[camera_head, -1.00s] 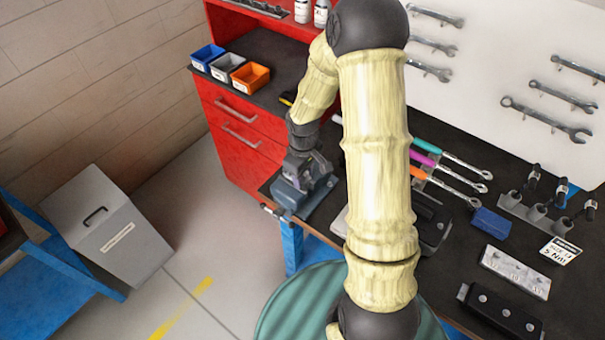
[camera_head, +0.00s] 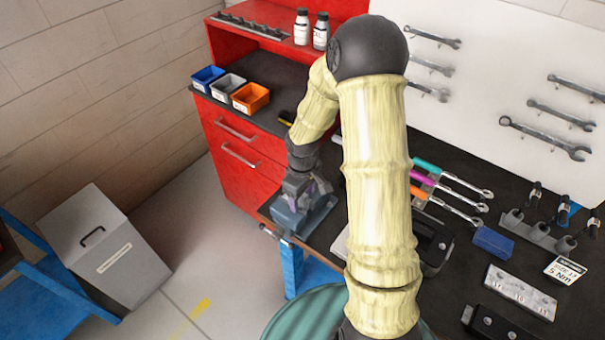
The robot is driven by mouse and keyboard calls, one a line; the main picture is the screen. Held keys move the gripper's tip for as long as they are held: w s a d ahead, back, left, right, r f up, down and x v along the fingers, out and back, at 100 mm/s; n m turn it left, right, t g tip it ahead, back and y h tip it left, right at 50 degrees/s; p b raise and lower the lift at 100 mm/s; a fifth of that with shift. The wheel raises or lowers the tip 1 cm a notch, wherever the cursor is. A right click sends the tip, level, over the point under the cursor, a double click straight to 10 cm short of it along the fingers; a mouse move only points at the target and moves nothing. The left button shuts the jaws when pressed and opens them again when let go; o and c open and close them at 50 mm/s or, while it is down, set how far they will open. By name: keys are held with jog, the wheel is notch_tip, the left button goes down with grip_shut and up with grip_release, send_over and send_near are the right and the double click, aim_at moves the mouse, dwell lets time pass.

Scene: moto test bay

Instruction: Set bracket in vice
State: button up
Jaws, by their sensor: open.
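The blue-grey vice (camera_head: 289,222) sits at the left front corner of the dark bench top. My gripper (camera_head: 303,196) is directly over the vice, pointing down, with its fingers close to the jaws. It is open, though its fingertips are small and partly blended with what is below. A small grey-purple piece (camera_head: 320,184), which may be the bracket, shows at the fingers and vice jaws. I cannot tell whether it is fully seated between the jaws. My arm hides the bench just right of the vice.
A red cabinet (camera_head: 240,150) with blue, grey and orange bins (camera_head: 250,98) stands behind left. Right of my arm lie coloured-handled wrenches (camera_head: 450,180), a blue block (camera_head: 493,242) and a socket holder (camera_head: 537,232). A grey bin (camera_head: 95,250) stands on the floor at left.

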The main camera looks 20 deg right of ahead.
notch_tip(320, 180, up, 17)
jog(key=b, duration=0.2)
jog(key=shift+f, duration=0.15)
dwell(0.8)
jog(key=s+f+m+t, duration=0.1)
jog(key=s+f+m, duration=0.2)
jog(key=s, duration=0.3)
jog(key=s+a+f+m+t+b, duration=0.1)
jog(key=s+f+m, duration=0.2)
jog(key=s, duration=0.3)
jog(key=shift+s+a+f+m+t, duration=0.2)
jog(key=shift+s+m+t, duration=0.15)
jog(key=shift+m, duration=0.25)
